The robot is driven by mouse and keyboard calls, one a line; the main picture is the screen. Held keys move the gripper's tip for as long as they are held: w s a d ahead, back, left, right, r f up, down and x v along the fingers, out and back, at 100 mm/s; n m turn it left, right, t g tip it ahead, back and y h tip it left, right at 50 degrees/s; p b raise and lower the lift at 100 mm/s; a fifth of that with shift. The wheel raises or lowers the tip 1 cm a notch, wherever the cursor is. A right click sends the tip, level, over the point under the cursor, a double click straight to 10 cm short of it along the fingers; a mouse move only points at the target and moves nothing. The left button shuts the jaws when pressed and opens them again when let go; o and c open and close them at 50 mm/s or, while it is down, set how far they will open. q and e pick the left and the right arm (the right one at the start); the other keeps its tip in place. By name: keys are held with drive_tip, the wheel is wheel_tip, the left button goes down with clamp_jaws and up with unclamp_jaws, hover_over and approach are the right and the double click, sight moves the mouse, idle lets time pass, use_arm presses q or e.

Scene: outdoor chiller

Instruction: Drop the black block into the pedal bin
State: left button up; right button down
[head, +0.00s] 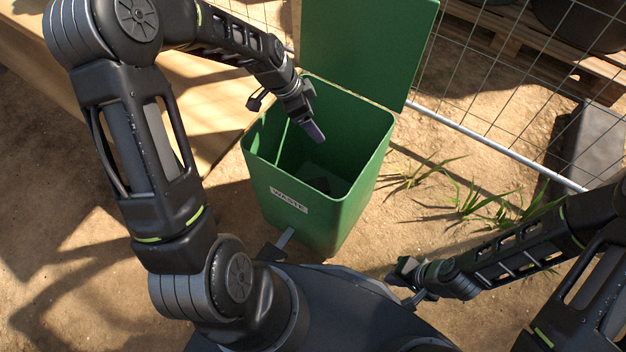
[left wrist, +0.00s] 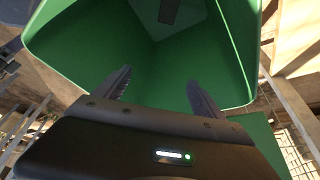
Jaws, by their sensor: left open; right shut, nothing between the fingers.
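The green pedal bin (head: 330,205) stands on the ground with its lid (head: 365,45) raised and a WASTE label on its front. The black block (head: 320,185) lies on the bin's floor, partly in shadow. It also shows as a dark rectangle at the top of the left wrist view (left wrist: 168,12). My left gripper (head: 285,117) is open and empty over the bin's mouth, apart from the block. Its two spread fingers show in the left wrist view (left wrist: 158,82). My right gripper (head: 406,281) is shut and empty, low and right of the bin.
A wooden surface (head: 200,115) lies left of the bin. A wire mesh fence (head: 500,90) with a metal rail runs behind and to the right. A dark block-like slab (head: 575,145) stands beyond it. Grass tufts (head: 480,200) grow in the sandy ground right of the bin.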

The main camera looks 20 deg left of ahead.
use_arm(q)
drive_tip(key=p+v, duration=0.1)
drive_tip(key=v, duration=0.6)
drive_tip(key=shift+r+p, duration=0.35)
drive_tip(key=shift+p, duration=0.05)
drive_tip(key=shift+s+a, duration=0.1)
drive_tip(key=shift+a, duration=0.05)
idle(0.4)
